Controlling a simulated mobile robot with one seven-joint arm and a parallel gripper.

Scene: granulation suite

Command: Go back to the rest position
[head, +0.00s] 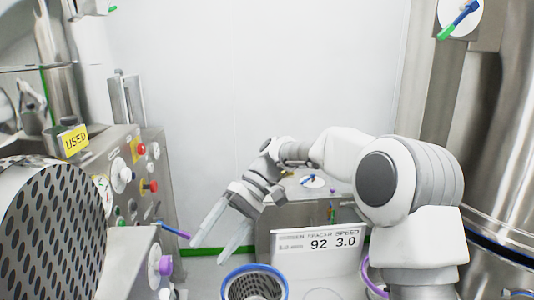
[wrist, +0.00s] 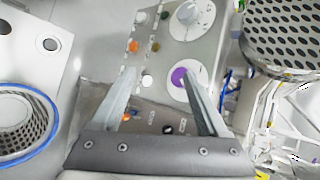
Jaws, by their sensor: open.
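My gripper (head: 222,232) hangs in the middle of the head view at the end of my white arm, pointing down and to the left. Its two long grey fingers are apart with nothing between them. In the wrist view my gripper (wrist: 160,85) is also open and empty. Beyond its fingers is a grey control panel (wrist: 178,50) with knobs and small buttons. A purple knob (wrist: 180,76) shows near the right finger, but I cannot tell how far it is from it.
A perforated drum (head: 45,230) fills the lower left. A blue-rimmed perforated basket (head: 255,270) stands below my gripper. A sign reading "92 3.0" (head: 318,252) is right of it. A control cabinet (head: 150,175) stands left, a steel vessel (head: 505,140) right. The white wall area is clear.

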